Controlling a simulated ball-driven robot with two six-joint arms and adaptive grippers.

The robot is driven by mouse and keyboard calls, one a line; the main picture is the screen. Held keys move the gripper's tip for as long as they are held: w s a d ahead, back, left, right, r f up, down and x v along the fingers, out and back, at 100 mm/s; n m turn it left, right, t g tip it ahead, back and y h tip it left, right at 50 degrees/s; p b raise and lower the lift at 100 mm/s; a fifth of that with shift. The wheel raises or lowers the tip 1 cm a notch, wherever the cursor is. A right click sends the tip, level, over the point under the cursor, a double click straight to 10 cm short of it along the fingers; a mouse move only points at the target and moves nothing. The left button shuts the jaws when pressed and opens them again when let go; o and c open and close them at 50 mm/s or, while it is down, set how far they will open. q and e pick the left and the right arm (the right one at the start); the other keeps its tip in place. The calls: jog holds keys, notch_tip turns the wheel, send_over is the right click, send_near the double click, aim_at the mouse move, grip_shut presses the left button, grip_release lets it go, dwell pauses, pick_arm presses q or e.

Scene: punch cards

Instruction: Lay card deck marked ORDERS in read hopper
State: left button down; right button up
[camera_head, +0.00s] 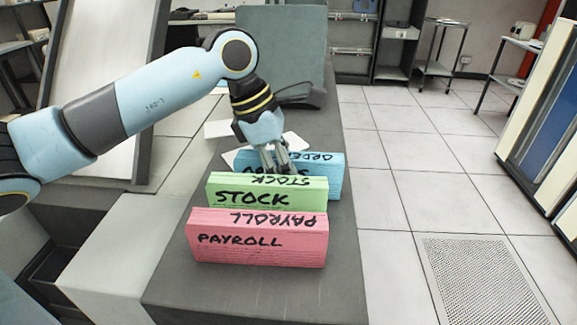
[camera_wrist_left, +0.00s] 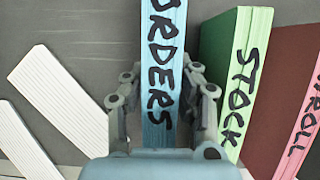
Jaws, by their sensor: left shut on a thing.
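The blue card deck marked ORDERS (camera_head: 330,175) stands on the grey counter behind two other decks in the head view. My left gripper (camera_head: 277,165) reaches down onto it from above. In the left wrist view the ORDERS deck (camera_wrist_left: 163,70) runs between the two fingers of my left gripper (camera_wrist_left: 163,103), which is shut on it. Whether the deck's underside touches the counter is hidden. I cannot identify the read hopper for certain. My right gripper is not in view.
A green STOCK deck (camera_head: 265,193) and a pink PAYROLL deck (camera_head: 258,240) stand in front on the counter (camera_head: 345,270). STOCK is close beside the gripper. White pieces (camera_wrist_left: 62,98) lie on the other side. A grey-green upright panel (camera_head: 283,45) stands behind.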

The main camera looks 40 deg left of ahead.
pick_arm(q)
jog(key=c, duration=1.5)
grip_release()
jog(key=shift+f+b, duration=0.15)
jog(key=shift+b, duration=0.15)
jog(key=o, duration=0.5)
jog(key=shift+c, duration=0.2)
